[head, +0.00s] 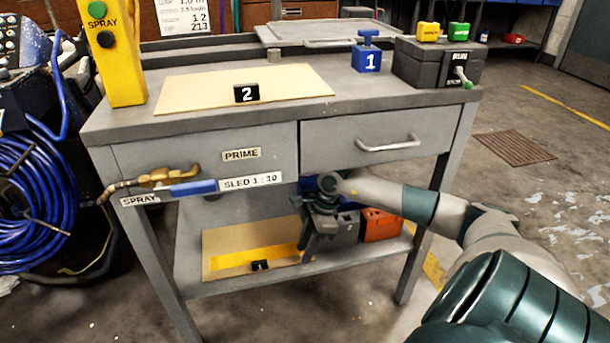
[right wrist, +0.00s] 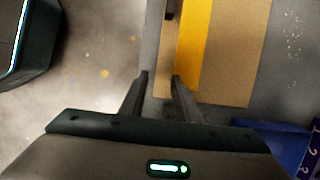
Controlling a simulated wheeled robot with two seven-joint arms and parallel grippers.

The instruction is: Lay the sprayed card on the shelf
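The sprayed card (head: 228,245), tan with a yellow stripe, lies flat on the lower shelf (head: 225,288) of the bench. A small black tab (head: 260,265) stands at its front edge. My right gripper (head: 308,246) is over the right end of the card, its fingers pointing down. In the right wrist view the two fingers (right wrist: 161,76) are apart with nothing held between them, near the card's edge. The card (right wrist: 228,70) and its stripe also show there, apart from the gripper's grasp. My left gripper is not in view.
An orange box (head: 381,224) and a dark box stand on the shelf right of the gripper. The bench top holds a plain card (head: 200,88) with a black "2" block, a blue "1" block (head: 366,57) and a grey box (head: 430,65). A spray hose hangs at left.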

